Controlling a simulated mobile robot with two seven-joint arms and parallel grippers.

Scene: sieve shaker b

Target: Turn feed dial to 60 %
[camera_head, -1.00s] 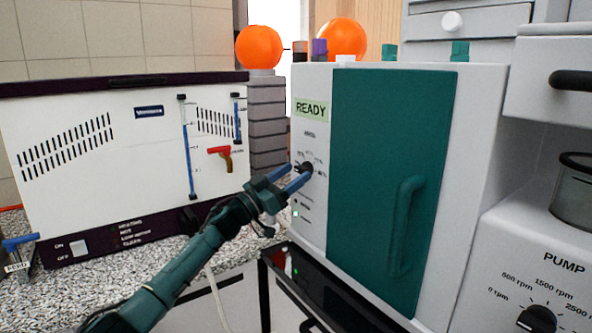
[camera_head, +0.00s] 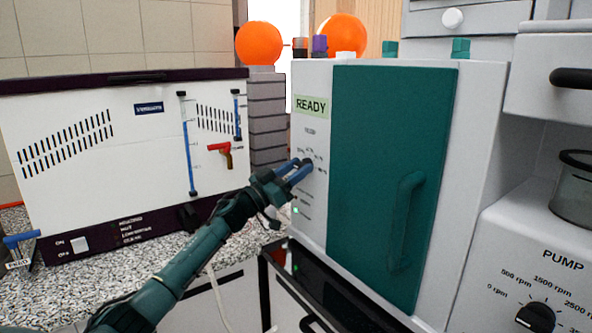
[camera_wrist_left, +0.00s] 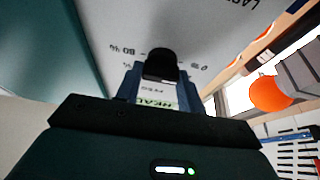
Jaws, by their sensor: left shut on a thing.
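The feed dial (camera_wrist_left: 161,64) is a small black knob on the white front panel (camera_head: 312,215) of the machine with the teal door. In the wrist view it stands between the two blue fingers of my left gripper (camera_wrist_left: 160,82), which is shut on it. A printed "80 %" mark shows beside the dial in that view. In the head view, my left gripper (camera_head: 303,169) reaches the panel from the left, below the green READY label (camera_head: 311,105), and its fingers largely cover the dial. I cannot read the dial's setting. My right gripper is not in view.
The teal door (camera_head: 385,170) with its handle (camera_head: 405,222) is just right of the dial. A white apparatus (camera_head: 80,170) with a red valve stands at left. A pump knob (camera_head: 537,316) is at lower right. A dark shelf (camera_head: 290,280) lies below the machine.

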